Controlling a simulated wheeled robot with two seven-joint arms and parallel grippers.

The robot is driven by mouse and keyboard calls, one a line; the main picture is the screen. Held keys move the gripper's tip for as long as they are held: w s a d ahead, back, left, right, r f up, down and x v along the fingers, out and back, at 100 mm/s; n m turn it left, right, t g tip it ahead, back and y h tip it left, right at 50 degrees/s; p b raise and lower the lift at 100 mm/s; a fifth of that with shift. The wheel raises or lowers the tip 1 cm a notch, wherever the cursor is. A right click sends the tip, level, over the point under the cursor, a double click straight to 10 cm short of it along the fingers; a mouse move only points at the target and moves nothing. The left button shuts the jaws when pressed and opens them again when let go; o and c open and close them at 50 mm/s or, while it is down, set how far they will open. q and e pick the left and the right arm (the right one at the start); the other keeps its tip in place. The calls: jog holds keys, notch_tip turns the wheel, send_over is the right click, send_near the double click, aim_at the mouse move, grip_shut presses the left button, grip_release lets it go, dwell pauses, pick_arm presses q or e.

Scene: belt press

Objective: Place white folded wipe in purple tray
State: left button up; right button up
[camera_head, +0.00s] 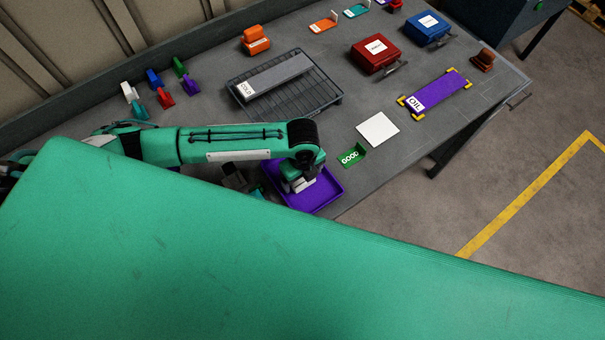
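The purple tray (327,194) lies at the front edge of the grey bench, partly covered by my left arm and gripper. My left gripper (299,187) points down over the inside of the tray. A small whitish patch shows at its fingers; I cannot tell whether it is the white folded wipe or part of the gripper, nor whether the fingers are open. A flat white square (378,129) lies on the bench right of the tray, behind the green GOOD sign (351,157); I cannot tell whether it is cloth. My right gripper is not in view.
A dark rack (318,97) with a COLD label stands behind my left arm. Red (375,54) and blue (428,28) boxes stand at the back right, near a purple strip (440,92) with yellow corners. Coloured clips (155,80) stand at the left. A large green surface hides the foreground.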

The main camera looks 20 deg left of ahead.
pick_arm(q)
jog(key=shift+r, duration=0.1)
jog(key=shift+r, duration=0.25)
notch_tip(320, 180, up, 12)
jog(key=b, duration=0.2)
jog(key=shift+f, duration=0.15)
dwell(0.4)
